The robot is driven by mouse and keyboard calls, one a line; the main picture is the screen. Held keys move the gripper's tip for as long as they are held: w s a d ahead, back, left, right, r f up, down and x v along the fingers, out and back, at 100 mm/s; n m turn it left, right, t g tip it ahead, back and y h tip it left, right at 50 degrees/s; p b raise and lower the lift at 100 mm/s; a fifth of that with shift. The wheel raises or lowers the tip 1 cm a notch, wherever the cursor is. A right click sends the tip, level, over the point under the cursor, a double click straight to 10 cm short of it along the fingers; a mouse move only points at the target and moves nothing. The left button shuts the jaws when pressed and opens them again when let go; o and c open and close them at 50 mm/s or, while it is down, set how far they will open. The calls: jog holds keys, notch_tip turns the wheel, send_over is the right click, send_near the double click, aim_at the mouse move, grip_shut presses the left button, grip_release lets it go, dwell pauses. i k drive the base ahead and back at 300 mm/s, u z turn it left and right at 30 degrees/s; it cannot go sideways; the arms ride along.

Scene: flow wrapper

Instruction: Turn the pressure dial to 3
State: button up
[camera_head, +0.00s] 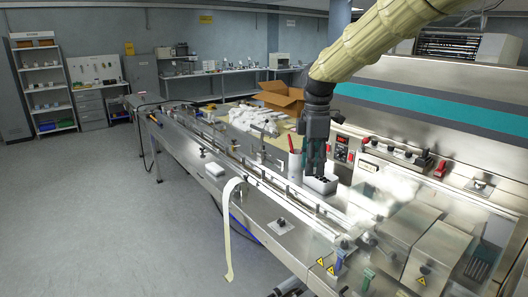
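My gripper (316,172) points down from the arm at the centre right. The fingers are too small to tell open from shut. The back panel right of the gripper carries a red display (342,150) and a row of dark knobs (397,152). A small square plate with a knob (281,223) sits on the front deck. No numbers or dial label can be read, so I cannot tell which is the pressure dial.
The steel flow wrapper runs diagonally, with a rail along its middle. A cardboard box (281,97) and white bags (254,120) lie behind the gripper. A cream strip (227,235) hangs over the front edge. Metal covers (444,250) stand at lower right. The left floor is clear.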

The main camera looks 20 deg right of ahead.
aim_at(480, 184)
jog(key=z, duration=0.8)
jog(key=i, duration=0.85)
jog(key=z, duration=0.7)
jog(key=i, duration=0.45)
jog(key=u, duration=0.05)
